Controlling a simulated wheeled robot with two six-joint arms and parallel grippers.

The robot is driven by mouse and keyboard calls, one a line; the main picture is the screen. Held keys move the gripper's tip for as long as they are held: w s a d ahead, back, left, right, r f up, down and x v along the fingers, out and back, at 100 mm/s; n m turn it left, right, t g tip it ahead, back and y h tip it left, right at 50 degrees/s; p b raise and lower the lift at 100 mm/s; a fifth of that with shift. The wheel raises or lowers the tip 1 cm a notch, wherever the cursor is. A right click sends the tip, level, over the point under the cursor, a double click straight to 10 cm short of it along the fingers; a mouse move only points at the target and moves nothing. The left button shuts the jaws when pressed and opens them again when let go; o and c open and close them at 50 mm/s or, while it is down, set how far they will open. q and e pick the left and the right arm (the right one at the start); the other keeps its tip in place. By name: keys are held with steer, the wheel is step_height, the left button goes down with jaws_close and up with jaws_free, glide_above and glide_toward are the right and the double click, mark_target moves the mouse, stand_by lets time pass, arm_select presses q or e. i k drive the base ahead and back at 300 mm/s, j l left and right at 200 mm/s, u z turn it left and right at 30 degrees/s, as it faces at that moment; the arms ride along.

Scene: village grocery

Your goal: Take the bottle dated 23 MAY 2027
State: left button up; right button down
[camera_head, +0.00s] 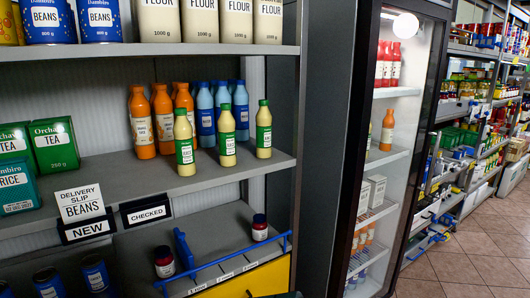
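Several bottles stand upright on the middle shelf (235,178). Three cream bottles with green caps and green labels stand in front: a left one (185,143), a middle one (227,136) and a right one (264,129). Behind them on the left are orange bottles (141,123) with white labels. Blue bottles (205,116) stand behind on the right. Rear bottles are partly hidden. Any date on the bottles is too small to read, so I cannot tell which is dated 23 MAY 2027. Neither of my grippers is in view.
Flour bags (237,20) stand above. Below, a jar (164,262) and another jar (259,228) stand near a blue rail (235,260). A glass-door fridge (385,150) stands right.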

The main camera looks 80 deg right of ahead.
mark_target(226, 124)
steer(key=l+z, duration=0.25)
steer(key=z, duration=0.2)
steer(key=l+z, duration=0.25)
steer(key=z, duration=0.15)
steer(key=l+z, duration=0.25)
steer(key=z, duration=0.2)
steer(key=l+z, duration=0.25)
steer(key=z, duration=0.2)
steer(key=i+l, duration=0.2)
steer(key=l, duration=0.15)
steer(key=i+l, duration=0.15)
steer(key=l, duration=0.15)
steer(key=i+l, duration=0.2)
steer(key=l, duration=0.15)
